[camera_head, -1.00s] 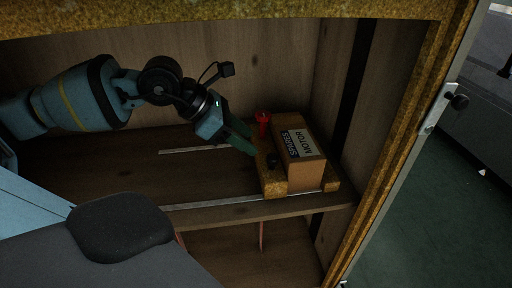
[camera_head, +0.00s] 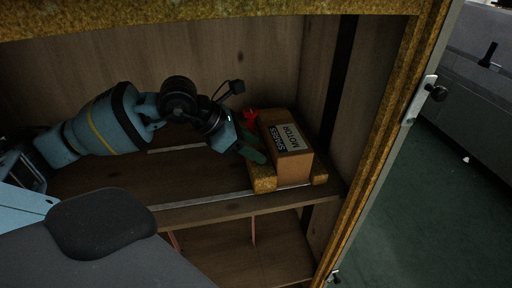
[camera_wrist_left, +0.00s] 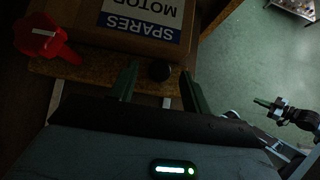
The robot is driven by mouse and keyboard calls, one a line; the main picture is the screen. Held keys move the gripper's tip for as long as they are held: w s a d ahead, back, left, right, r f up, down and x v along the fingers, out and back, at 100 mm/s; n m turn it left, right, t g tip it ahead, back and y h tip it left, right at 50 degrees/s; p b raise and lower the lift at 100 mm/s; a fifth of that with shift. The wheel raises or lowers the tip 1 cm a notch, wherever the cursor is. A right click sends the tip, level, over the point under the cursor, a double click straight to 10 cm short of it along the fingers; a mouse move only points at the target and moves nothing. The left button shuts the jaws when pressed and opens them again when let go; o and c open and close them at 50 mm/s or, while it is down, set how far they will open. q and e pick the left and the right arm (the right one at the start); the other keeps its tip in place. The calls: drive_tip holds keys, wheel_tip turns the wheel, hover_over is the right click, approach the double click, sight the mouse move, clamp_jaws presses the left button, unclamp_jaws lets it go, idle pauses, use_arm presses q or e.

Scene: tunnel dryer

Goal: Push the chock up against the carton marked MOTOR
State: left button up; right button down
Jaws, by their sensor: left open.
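The carton marked MOTOR (camera_head: 291,141), also labelled SPARES, rests on a yellow-brown board (camera_head: 263,183) on the shelf. It fills the top of the left wrist view (camera_wrist_left: 95,32). A small dark round piece (camera_wrist_left: 158,71), possibly the chock, sits on the board beside the carton's labelled side. Whether it touches the carton is unclear. My left gripper (camera_head: 256,148) is open, its green fingers either side of that piece in the wrist view. They hide it in the head view. What seems to be my right gripper (camera_wrist_left: 268,103) hangs over the green floor, its jaws too small to judge.
A red fitting (camera_head: 250,117) stands by the carton's far corner, close to my left fingers; it shows in the wrist view (camera_wrist_left: 45,38). A metal strip (camera_head: 230,195) runs along the shelf's front. The cabinet's side wall stands right.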

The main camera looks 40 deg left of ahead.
use_arm(q)
drive_tip(key=shift+x, duration=0.75)
clamp_jaws()
